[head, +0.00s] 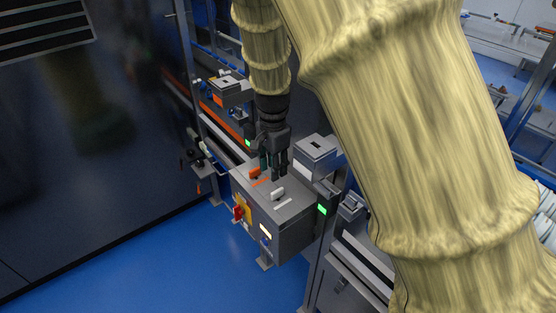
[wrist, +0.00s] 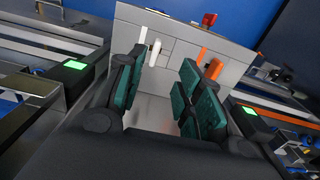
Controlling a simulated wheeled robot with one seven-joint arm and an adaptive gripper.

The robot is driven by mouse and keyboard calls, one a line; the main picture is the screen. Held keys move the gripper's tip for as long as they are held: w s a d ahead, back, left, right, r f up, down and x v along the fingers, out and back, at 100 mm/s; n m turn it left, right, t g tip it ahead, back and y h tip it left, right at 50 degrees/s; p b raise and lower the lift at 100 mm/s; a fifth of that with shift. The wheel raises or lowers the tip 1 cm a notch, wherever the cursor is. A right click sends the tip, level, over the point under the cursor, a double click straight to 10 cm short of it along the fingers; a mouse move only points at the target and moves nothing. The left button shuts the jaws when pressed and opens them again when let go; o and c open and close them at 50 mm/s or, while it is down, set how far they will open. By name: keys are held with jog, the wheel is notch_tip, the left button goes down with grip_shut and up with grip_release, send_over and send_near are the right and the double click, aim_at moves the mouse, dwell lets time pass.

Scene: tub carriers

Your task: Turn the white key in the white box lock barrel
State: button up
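A grey metal box (head: 296,213) stands beside the rail line in the head view. On its top sits a small white key (head: 278,193) with a white strip beside it. In the wrist view the white key (wrist: 153,52) shows beyond the fingertips, nearer the left finger. My gripper (head: 273,170) points down over the back part of the box top, behind the white key. In the wrist view my gripper (wrist: 160,82) has its green-padded fingers apart, with nothing between them. The lock barrel under the key cannot be made out.
An orange key (head: 255,172) with an orange strip sits on the same box top, close to my gripper; it also shows in the wrist view (wrist: 214,69). A red knob (head: 239,213) is on the box front. A second grey box (head: 316,152) stands behind right. Blue floor is clear in front.

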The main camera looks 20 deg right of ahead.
aim_at(277, 190)
jog(key=shift+s+d+f, duration=0.2)
jog(key=shift+d+f, duration=0.05)
jog(key=shift+f, duration=0.15)
jog(key=shift+d+f+p, duration=0.15)
jog(key=shift+f+p, duration=0.65)
jog(key=shift+f, duration=1.65)
jog(key=shift+d+f+p, duration=0.1)
jog(key=shift+f+p, duration=0.65)
jog(key=shift+f, duration=1.7)
jog(key=shift+c, duration=0.4)
grip_shut()
jog(key=shift+r+m, duration=0.1)
jog(key=shift+m, duration=0.2)
